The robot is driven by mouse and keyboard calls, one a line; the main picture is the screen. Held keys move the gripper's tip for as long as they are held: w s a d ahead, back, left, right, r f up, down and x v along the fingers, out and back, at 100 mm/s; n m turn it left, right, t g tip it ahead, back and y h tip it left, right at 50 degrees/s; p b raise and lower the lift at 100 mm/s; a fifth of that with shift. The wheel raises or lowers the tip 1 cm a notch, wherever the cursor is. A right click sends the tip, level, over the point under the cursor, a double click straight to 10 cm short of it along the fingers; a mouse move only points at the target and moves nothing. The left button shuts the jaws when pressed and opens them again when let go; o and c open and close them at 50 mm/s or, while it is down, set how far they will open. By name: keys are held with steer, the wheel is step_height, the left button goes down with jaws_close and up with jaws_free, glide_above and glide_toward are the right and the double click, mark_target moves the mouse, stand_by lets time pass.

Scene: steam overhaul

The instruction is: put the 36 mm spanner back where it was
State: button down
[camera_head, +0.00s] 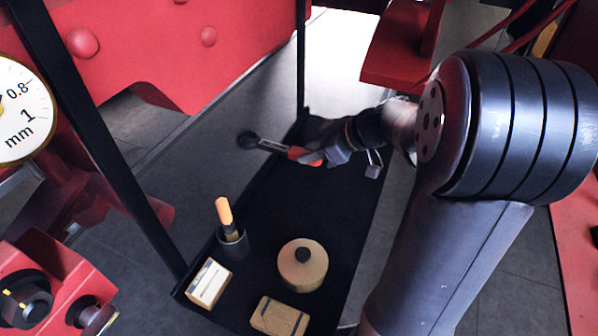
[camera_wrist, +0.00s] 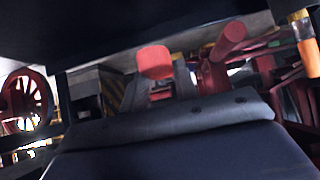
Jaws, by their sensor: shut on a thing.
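My gripper (camera_head: 328,155) is shut on the red grip of a spanner (camera_head: 272,146). The spanner sticks out to the left in the head view, ending in a dark round head. It appears to be held above the black tray-like shelf (camera_head: 330,232), near its far end; the exact gap is hard to judge. In the wrist view a red block-like end, likely the spanner's grip (camera_wrist: 155,62), shows between the fingers (camera_wrist: 160,88). No size marking is readable, and I cannot make out a marked place for the spanner.
On the shelf's near part stand a dark cup (camera_head: 233,246) with an orange-handled tool, a round tan container (camera_head: 303,266), a labelled box (camera_head: 208,284) and a tan block (camera_head: 279,317). Thin black posts (camera_head: 105,160) rise at its left side. Red machine parts (camera_head: 200,40) lie beyond.

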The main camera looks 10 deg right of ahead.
steer(key=shift+f+b, duration=0.65)
steer(key=shift+f, duration=2.7)
steer(key=shift+f, duration=0.3)
steer(key=c, duration=1.1)
jaws_free()
steer(key=shift+f, duration=0.15)
steer(key=shift+r, duration=0.25)
steer(key=p+v, duration=0.1)
steer(key=v, duration=1.1)
steer(key=shift+r+p, duration=0.2)
steer(key=shift+p, duration=0.1)
steer(key=shift+f, duration=0.1)
